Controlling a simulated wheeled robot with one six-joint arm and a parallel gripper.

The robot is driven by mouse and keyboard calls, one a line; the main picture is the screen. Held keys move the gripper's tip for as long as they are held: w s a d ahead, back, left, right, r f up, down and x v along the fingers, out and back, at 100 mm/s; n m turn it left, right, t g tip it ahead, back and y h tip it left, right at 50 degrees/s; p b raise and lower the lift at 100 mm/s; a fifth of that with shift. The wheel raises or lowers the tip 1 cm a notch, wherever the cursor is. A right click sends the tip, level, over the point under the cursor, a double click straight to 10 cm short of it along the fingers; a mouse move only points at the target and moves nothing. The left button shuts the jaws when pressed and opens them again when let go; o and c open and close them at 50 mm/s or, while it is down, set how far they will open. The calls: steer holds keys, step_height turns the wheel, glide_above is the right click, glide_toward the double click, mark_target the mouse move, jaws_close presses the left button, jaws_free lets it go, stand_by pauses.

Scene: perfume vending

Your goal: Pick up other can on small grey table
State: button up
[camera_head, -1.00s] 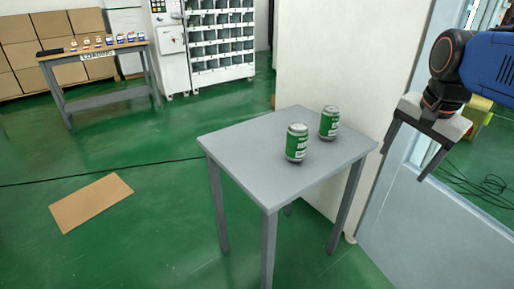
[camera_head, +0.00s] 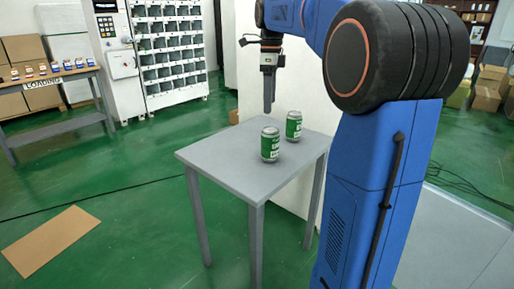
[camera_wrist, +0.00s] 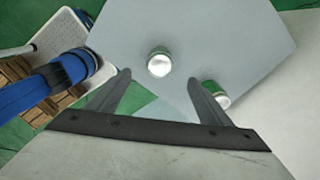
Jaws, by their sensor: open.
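Two green-and-silver cans stand upright on the small grey table (camera_head: 225,165). The nearer can (camera_head: 270,144) is near the middle of the top; the farther can (camera_head: 293,126) is behind it to the right. My gripper (camera_head: 268,108) is open and empty, pointing down above the far part of the table. In the wrist view my gripper (camera_wrist: 160,80) shows both fingers spread. There one can (camera_wrist: 159,62) lies just beyond the gap between the fingertips. The other can (camera_wrist: 215,92) is partly hidden behind the right finger.
A white wall panel stands just behind the table. At the back left are a loading table (camera_head: 60,75) with small boxes and a vending machine (camera_head: 165,50). A flat cardboard sheet (camera_head: 48,240) lies on the green floor.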

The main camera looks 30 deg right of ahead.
mark_target(269, 129)
step_height(269, 129, down, 11)
steer(key=shift+r, duration=0.1)
steer(key=shift+s+d+f, duration=0.1)
steer(key=shift+d+f, duration=0.05)
steer(key=shift+f, duration=1.4)
steer(key=shift+d+f, duration=0.1)
steer(key=shift+f, duration=1.45)
steer(key=shift+c, duration=0.3)
steer(key=c, duration=1.4)
steer(key=shift+o, duration=0.2)
steer(key=shift+r, duration=0.2)
